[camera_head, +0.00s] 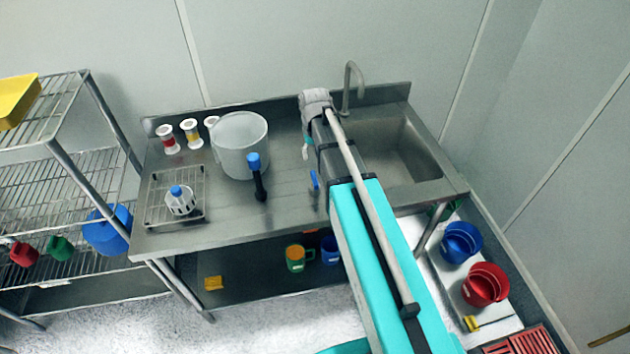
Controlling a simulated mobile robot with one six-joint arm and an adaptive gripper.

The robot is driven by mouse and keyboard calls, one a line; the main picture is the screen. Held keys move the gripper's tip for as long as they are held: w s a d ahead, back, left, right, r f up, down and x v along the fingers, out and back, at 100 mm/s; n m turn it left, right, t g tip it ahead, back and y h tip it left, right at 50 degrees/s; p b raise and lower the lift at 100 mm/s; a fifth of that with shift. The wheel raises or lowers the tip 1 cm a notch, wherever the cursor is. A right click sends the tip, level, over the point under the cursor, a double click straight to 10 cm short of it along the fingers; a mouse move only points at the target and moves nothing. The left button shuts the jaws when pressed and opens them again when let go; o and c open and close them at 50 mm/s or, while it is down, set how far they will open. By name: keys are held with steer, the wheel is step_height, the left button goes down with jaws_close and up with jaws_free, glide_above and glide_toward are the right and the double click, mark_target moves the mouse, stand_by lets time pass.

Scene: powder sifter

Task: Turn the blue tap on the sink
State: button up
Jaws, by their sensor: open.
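The steel sink (425,165) is set in the right end of the metal counter. A grey curved faucet (352,85) stands behind its left side. I cannot make out a blue tap handle on the faucet. A small blue piece (314,180) shows beside my arm at the counter's front; I cannot tell whether it is the tap. My arm reaches over the counter and covers the sink's left part. My gripper (306,146) is at the arm's far end, left of the faucet and apart from it. It is open, mostly hidden, with nothing seen in it.
A large pale pot (240,145), a blue-topped black handle (256,175), a wire rack (165,205) and several small jars (192,134) occupy the counter's left part. Wire shelving (60,185) stands at left. Blue (461,242) and red (485,285) buckets sit low at right.

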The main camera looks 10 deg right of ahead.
mark_target(314, 178)
steer(key=shift+f+b, duration=5.4)
steer(key=shift+f, duration=0.3)
steer(key=shift+c, duration=0.3)
jaws_close()
